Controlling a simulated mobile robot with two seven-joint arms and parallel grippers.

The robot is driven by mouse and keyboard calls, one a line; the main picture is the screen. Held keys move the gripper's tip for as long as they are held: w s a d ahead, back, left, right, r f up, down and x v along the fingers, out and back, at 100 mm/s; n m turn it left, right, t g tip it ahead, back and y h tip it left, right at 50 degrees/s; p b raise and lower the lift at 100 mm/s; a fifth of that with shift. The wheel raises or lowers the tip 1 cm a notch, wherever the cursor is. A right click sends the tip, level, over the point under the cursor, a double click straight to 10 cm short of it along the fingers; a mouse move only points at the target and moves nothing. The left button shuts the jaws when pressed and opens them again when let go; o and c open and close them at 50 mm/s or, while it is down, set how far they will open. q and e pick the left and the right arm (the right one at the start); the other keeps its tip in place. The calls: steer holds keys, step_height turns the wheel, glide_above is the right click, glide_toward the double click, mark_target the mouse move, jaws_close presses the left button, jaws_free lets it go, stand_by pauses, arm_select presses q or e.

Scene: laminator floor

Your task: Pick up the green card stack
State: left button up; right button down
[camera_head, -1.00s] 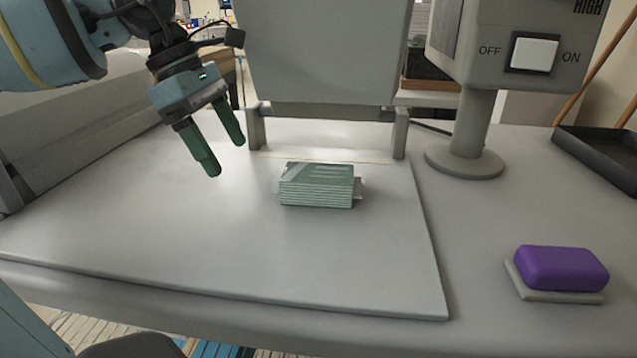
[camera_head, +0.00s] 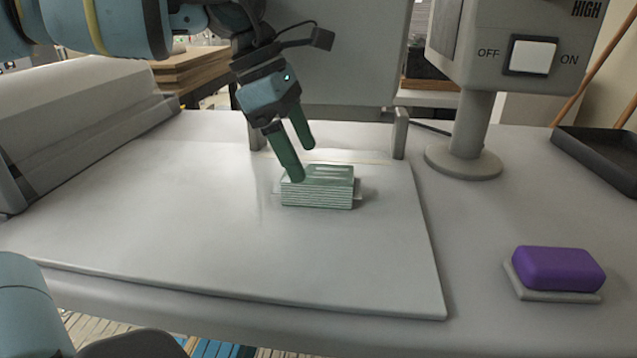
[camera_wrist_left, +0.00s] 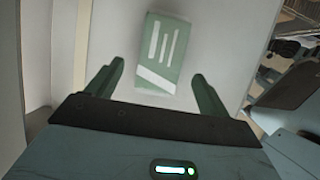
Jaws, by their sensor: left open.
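The green card stack (camera_head: 318,190) lies on the pale board (camera_head: 200,230) near its back right part. It is a neat pile with a green top card and light edges. In the left wrist view the stack (camera_wrist_left: 163,52) shows its green top with white bars, just ahead of the fingertips and between their lines. My left gripper (camera_head: 303,162) is open and empty, its fingers pointing down. In the head view one fingertip overlaps the stack's back left corner. I cannot tell whether it touches. My right gripper is not in view.
A grey upright panel (camera_head: 345,60) stands behind the stack. A post with an ON/OFF switch box (camera_head: 480,130) stands at the right. A purple block (camera_head: 558,269) on a small pad lies at the front right. A black tray (camera_head: 600,160) lies at the far right. The board's front is clear.

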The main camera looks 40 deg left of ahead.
mark_target(316, 173)
arm_select(q)
steer(key=shift+d, duration=0.1)
steer(key=x, duration=0.5)
steer(key=shift+w+d, duration=0.25)
steer(key=shift+d, duration=0.05)
steer(key=shift+f, duration=0.1)
steer(key=shift+f, duration=0.15)
stand_by(0.3)
steer(key=c, duration=1.2)
steer(key=shift+o, duration=0.2)
